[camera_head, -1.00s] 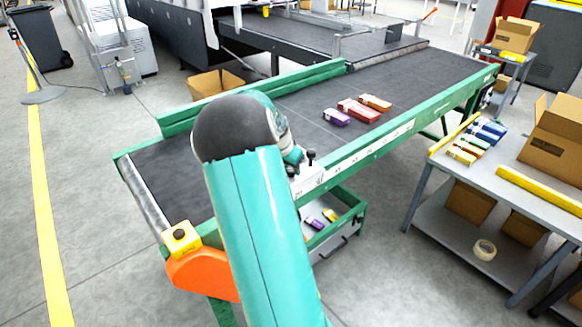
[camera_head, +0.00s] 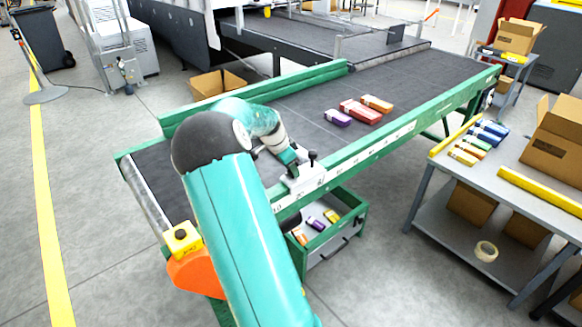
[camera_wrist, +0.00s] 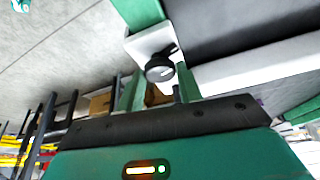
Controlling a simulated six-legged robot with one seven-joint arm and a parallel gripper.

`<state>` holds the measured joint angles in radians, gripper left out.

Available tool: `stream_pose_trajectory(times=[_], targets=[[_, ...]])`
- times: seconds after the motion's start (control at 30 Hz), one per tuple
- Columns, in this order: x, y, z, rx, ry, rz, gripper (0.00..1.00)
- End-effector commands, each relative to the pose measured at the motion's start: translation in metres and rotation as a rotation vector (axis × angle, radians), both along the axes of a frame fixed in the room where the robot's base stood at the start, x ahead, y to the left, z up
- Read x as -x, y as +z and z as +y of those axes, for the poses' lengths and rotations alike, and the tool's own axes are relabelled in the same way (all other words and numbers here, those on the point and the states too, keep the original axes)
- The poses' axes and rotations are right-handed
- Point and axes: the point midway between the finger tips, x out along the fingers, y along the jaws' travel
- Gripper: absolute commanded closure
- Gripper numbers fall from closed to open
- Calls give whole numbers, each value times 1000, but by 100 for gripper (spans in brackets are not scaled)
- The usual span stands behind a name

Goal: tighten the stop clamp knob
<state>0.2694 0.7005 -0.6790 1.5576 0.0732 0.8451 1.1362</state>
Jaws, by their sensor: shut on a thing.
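The stop clamp is a pale block (camera_head: 304,180) on the green near rail of the conveyor, beside the scale strip. A black knob on a stem (camera_head: 313,157) stands up from it in the head view, just right of my gripper (camera_head: 293,168). In the wrist view a round black knob (camera_wrist: 159,68) sits between the two green fingers of my gripper (camera_wrist: 160,80), against the white clamp block (camera_wrist: 152,41). My gripper is shut on this knob. Its grip is partly hidden in the head view by my wrist.
Purple, red and orange cartons (camera_head: 360,111) lie on the dark belt (camera_head: 415,78). A green tray (camera_head: 345,232) with small cartons hangs below the rail. A yellow stop-button box (camera_head: 182,239) is at the near left corner. A grey table (camera_head: 520,170) stands at right.

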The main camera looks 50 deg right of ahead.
Motion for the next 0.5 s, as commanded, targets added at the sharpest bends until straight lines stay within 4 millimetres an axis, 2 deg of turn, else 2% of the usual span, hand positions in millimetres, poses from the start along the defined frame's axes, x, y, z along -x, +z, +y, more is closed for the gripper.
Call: stream_pose_trajectory(times=[0.17, 0.2, 0.3, 0.5], targets=[[0, -1, 1, -2, 1, 0, 87], [0, -1, 1, -2, 1, 0, 62], [0, -1, 1, -2, 2, 0, 43], [0, -1, 0, -1, 2, 0, 43]])
